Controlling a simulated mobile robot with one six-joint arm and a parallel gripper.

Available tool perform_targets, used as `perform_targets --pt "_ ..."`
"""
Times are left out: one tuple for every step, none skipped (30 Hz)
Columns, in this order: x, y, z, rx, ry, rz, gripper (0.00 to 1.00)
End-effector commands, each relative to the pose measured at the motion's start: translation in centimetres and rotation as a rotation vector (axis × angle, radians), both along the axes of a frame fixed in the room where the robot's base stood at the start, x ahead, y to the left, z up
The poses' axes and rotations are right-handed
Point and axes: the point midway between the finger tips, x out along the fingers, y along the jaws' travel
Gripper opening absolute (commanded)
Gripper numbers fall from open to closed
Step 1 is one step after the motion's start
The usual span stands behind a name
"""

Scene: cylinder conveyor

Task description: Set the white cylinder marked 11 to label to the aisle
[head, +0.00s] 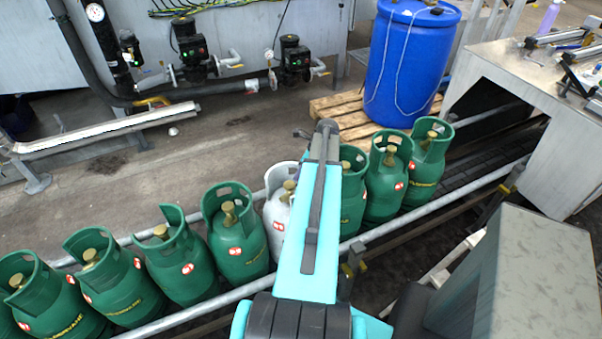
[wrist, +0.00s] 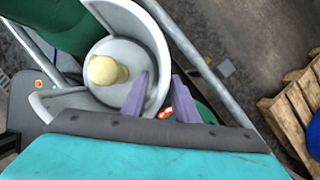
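The white cylinder (head: 276,214) stands upright in the row on the conveyor, partly hidden behind my arm in the head view. It has a small red label, whose number I cannot read, and a brass valve. In the wrist view I look down on the white cylinder's collar (wrist: 150,35) and its valve inside. My gripper (wrist: 158,75) has its two purple fingers apart, one on each side of the collar wall. I cannot tell whether either finger touches it.
Green cylinders stand close on both sides, such as one at the left (head: 237,238) and one at the right (head: 385,183). Metal rails (head: 205,308) run along the conveyor. Behind lies open floor (head: 225,140), with a blue drum (head: 408,65) on a wooden pallet (head: 350,117).

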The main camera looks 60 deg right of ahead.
Motion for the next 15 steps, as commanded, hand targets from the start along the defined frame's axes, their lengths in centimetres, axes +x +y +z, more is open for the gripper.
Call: perform_targets --pt "-0.2 -0.1 0.3 -0.001 0.000 -0.002 0.27" --pt "-0.3 -0.1 0.5 -0.001 0.000 -0.002 0.27" --pt "-0.4 -0.1 0.8 -0.002 -0.001 -0.002 0.27" --pt "-0.5 -0.1 1.0 -0.002 -0.001 -0.002 0.27" --pt "-0.6 -0.1 1.2 -0.002 -0.001 -0.002 0.27" --pt "-0.8 -0.1 1.6 -0.002 0.000 -0.002 0.27" --pt "-1.0 -0.1 1.9 -0.002 0.000 -0.002 0.27" --pt "-1.1 -0.1 2.2 -0.002 0.000 -0.002 0.27" --pt "-1.3 -0.2 2.6 -0.003 0.000 -0.002 0.27" --pt "-1.4 -0.2 2.9 -0.003 0.000 -0.002 0.27" --pt "-1.5 -0.2 3.2 -0.002 0.000 -0.002 0.27" --pt "-1.7 -0.2 3.6 -0.002 0.000 -0.002 0.27" --pt "-1.8 -0.2 4.0 -0.002 0.000 -0.002 0.27" --pt "-1.9 -0.2 4.3 -0.003 0.000 -0.002 0.27" --pt "-2.1 -0.2 4.6 -0.002 0.000 -0.002 0.27"
